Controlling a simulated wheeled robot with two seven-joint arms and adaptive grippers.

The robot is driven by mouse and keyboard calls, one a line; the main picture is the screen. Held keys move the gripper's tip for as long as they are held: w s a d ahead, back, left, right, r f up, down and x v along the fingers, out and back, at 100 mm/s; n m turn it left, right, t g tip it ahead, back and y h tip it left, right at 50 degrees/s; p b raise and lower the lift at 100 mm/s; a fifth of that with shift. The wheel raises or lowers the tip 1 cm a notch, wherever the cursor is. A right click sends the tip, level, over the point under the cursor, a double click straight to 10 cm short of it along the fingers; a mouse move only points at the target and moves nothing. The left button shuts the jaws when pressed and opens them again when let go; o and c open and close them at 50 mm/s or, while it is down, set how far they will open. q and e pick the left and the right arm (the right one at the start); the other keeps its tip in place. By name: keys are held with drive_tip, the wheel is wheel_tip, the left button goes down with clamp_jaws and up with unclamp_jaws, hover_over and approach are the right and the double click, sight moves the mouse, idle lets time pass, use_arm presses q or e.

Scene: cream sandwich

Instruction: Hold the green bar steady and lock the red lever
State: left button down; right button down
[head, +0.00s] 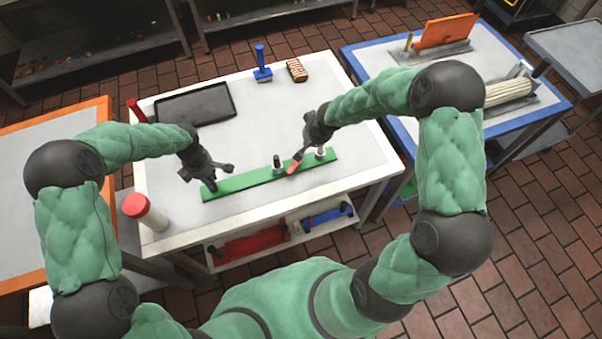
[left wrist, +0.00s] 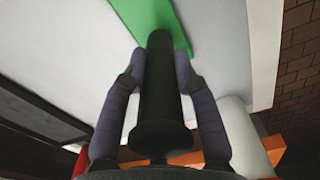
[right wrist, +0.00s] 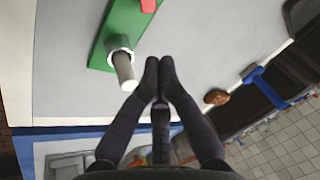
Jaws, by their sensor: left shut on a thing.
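The green bar (head: 245,180) lies across the white table, and its end shows in the left wrist view (left wrist: 150,15). My left gripper (head: 220,173) is at the bar's left end. In the left wrist view its fingers (left wrist: 160,65) are on both sides of a black handle (left wrist: 158,95), shut on it. The red lever (head: 294,167) is on the right half of the bar, partly seen in the right wrist view (right wrist: 148,5). My right gripper (head: 304,148) is above and behind the lever. Its fingertips (right wrist: 159,65) are together and empty, beside a grey peg (right wrist: 123,68) on the bar.
A black tray (head: 195,104), a blue tool (head: 262,65) and a brown brush (head: 297,70) lie at the back of the white table (head: 280,205). A red-topped white bottle (head: 150,214) stands at front left. Blue-edged and orange-edged tables flank it.

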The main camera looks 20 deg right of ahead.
drive_tip(key=s+d+f+n+t, duration=0.1)
drive_tip(key=s+d+n, duration=0.1)
drive_tip(key=d+n, duration=0.1)
drive_tip(key=n+t+y, duration=0.2)
drive_tip(key=n+y, duration=0.3)
drive_tip(key=n, duration=0.4)
approach(294, 167)
drive_tip(key=s+d, duration=0.3)
drive_tip(key=s, duration=0.5)
drive_tip(key=x, duration=0.9)
drive_tip(key=shift+w+r, duration=0.1)
drive_tip(key=shift+w, duration=0.4)
drive_tip(key=shift+w+a, duration=0.45)
drive_tip(key=shift+w, duration=0.15)
drive_tip(key=shift+w+a, duration=0.45)
drive_tip(key=shift+w, duration=0.2)
drive_tip(key=shift+w+a, duration=0.3)
drive_tip(key=shift+w, duration=0.15)
